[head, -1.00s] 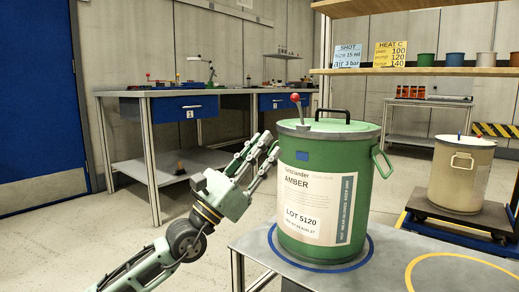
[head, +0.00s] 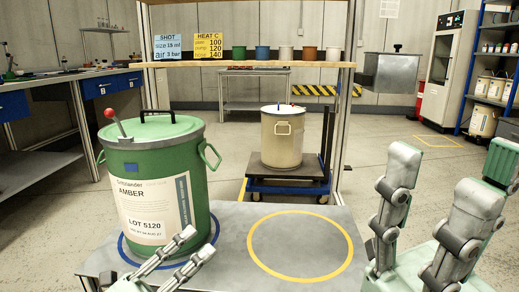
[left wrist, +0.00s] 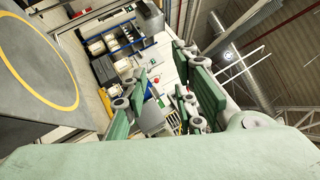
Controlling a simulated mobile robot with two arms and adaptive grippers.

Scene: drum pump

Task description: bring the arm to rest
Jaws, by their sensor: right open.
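My left gripper (head: 197,244) is at the bottom of the head view, in front of the table and the lower right of the green drum (head: 175,175). It is empty, and its fingers stand apart in the left wrist view (left wrist: 165,88). My right gripper (head: 440,185) is large at the lower right of the head view, fingers up, open and empty. The drum is upright inside a blue ring, labelled AMBER, LOT 5120. A lever with a red knob (head: 109,113) rises from its lid. Both grippers look clear of the drum.
A yellow ring (head: 345,250) on the grey table is empty. A cream drum (head: 282,142) stands on a blue-framed cart behind it. A shelf (head: 250,64) with several coloured cups crosses above. A workbench (head: 40,92) is at the left.

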